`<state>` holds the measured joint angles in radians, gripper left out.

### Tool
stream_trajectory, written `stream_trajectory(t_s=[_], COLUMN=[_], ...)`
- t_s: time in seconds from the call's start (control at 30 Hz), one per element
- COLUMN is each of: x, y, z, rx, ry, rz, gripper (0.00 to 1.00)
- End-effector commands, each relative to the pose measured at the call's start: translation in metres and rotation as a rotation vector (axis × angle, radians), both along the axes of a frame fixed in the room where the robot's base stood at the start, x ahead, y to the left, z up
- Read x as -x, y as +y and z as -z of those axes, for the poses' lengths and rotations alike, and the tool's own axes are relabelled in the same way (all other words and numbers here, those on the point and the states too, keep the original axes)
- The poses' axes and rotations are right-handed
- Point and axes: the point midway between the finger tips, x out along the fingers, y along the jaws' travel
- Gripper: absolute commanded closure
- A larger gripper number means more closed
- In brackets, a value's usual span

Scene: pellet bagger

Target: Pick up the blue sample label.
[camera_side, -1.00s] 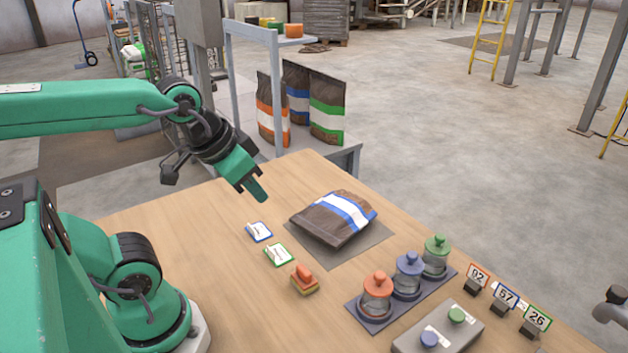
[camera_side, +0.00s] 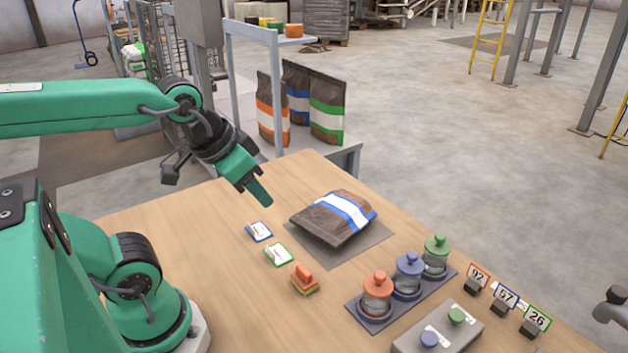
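The blue sample label (camera_side: 259,232) is a small white card with a blue border. It lies flat on the wooden table, left of the brown bag. My gripper (camera_side: 258,194) is above the table, higher in the picture than the label and apart from it. Its green fingertip points down and to the right. One finger shows clearly; the other is not clear, so I cannot tell how wide it is open. Nothing shows held at its tip.
A green-bordered label (camera_side: 278,254) and a small orange-topped stack (camera_side: 304,279) lie near the blue label. A brown bag (camera_side: 338,216) with a blue-and-white band rests on a grey mat (camera_side: 372,236). Lidded jars (camera_side: 408,276) stand to the right.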

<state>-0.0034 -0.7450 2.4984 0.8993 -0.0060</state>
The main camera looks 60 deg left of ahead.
Motion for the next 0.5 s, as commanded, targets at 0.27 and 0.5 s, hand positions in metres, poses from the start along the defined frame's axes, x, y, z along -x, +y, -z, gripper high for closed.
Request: stream_trajectory(t_s=[0.27,0.5], x=[-0.014,-0.036], y=[0.015,0.044], z=[0.009,0.027], rx=[0.042,0.116], ry=[0.050,0.129], rz=[-0.141,-0.402], gripper=[0.69,0.69])
